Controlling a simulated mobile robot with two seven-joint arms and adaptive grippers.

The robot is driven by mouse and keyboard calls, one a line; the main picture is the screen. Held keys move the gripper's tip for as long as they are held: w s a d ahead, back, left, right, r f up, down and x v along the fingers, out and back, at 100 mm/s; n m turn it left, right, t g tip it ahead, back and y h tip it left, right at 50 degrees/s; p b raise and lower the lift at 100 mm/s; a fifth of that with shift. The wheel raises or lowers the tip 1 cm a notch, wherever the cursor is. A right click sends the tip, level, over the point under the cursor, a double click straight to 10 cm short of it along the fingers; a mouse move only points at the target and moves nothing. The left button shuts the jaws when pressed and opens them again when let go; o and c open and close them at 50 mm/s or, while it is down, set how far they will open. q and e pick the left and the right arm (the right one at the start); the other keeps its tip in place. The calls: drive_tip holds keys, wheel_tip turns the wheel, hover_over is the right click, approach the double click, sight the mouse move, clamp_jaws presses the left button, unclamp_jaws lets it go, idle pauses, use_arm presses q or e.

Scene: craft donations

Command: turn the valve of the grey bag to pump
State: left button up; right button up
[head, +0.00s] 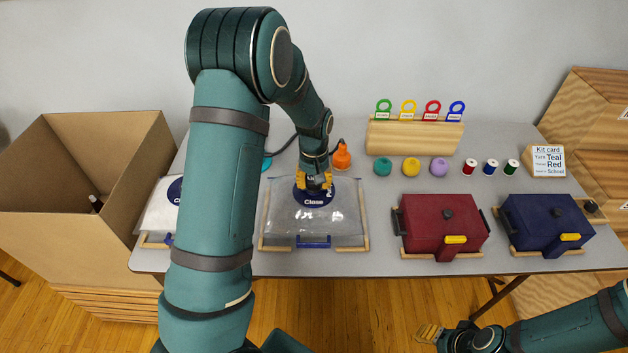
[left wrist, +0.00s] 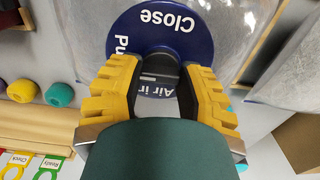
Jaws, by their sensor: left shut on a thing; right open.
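The grey bag (head: 345,222) lies in a wooden frame near the front edge of the table, left of centre. Its round blue valve (head: 314,199) is at its far side and also shows in the left wrist view (left wrist: 200,35). The dial reads "Close" on the side toward me in the head view, with part of "Pump" to the right; "Air in" shows beneath the fingers in the wrist view. My left gripper (left wrist: 160,75) is shut on the valve's knob, which its yellow fingers partly hide; the knob's pointing is unclear. My right gripper (head: 429,333) is open and empty, low in front of the table.
Another bag (head: 156,217) with a blue valve lies left, partly behind my left arm. Red (head: 436,233) and navy (head: 545,220) cases lie right. A cardboard box (head: 60,140) stands left.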

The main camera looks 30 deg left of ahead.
use_arm(q)
drive_tip(key=o, duration=1.2)
drive_tip(key=shift+r, duration=0.1)
wheel_tip(320, 180, up, 12)
drive_tip(key=shift+s, duration=0.1)
idle(0.3)
